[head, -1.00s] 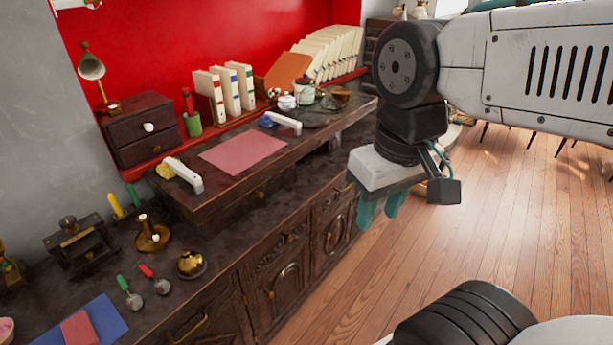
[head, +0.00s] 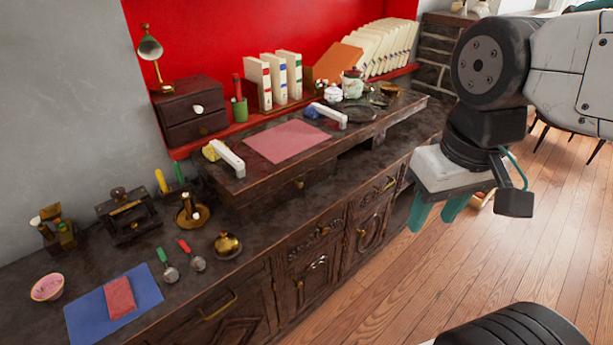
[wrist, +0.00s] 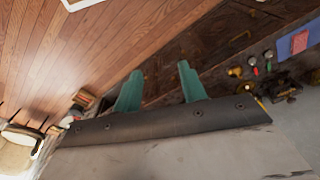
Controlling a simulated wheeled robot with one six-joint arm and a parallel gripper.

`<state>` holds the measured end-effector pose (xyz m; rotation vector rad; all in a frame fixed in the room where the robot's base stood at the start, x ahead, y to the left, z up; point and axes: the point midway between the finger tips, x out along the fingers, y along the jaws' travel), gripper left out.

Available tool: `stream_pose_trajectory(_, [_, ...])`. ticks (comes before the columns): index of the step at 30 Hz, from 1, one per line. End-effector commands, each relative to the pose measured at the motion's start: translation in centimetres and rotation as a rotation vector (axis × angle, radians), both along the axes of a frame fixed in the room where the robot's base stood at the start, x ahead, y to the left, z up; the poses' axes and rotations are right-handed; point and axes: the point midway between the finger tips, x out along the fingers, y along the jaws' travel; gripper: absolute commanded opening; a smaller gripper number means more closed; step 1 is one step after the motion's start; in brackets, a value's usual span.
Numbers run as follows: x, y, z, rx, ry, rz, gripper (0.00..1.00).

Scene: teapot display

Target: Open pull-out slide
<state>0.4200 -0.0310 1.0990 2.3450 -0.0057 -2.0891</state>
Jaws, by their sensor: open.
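I cannot tell for certain which part is the pull-out slide; nothing looks pulled out. My gripper (head: 437,212) is open and empty, teal fingers pointing down, right of the cabinet front over the floor side. In the wrist view the open fingers (wrist: 160,72) show apart, with the cabinet beyond them.
Brass-handled cabinet doors (head: 310,275) form the front. The counter holds a brass bell-like object (head: 227,245), two small scoops, a blue mat (head: 90,315) and a candle holder (head: 191,210). Books and small drawers (head: 190,110) stand behind.

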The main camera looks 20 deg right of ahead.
Motion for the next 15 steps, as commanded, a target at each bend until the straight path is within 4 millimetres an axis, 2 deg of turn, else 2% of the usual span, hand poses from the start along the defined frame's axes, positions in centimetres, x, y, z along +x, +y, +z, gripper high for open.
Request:
stream_pose_trajectory(2, [0.6, -0.1, -0.1, -0.003, -0.007, 0.002, 0.41])
stream_pose_trajectory(5, [2.9, -0.4, -0.5, -0.017, -0.043, 0.008, 0.41])
stream_pose_trajectory(8, [7.3, -1.0, -1.3, -0.043, -0.113, 0.025, 0.41])
stream_pose_trajectory(15, [20.0, -2.5, -4.8, -0.111, -0.343, 0.110, 0.41])
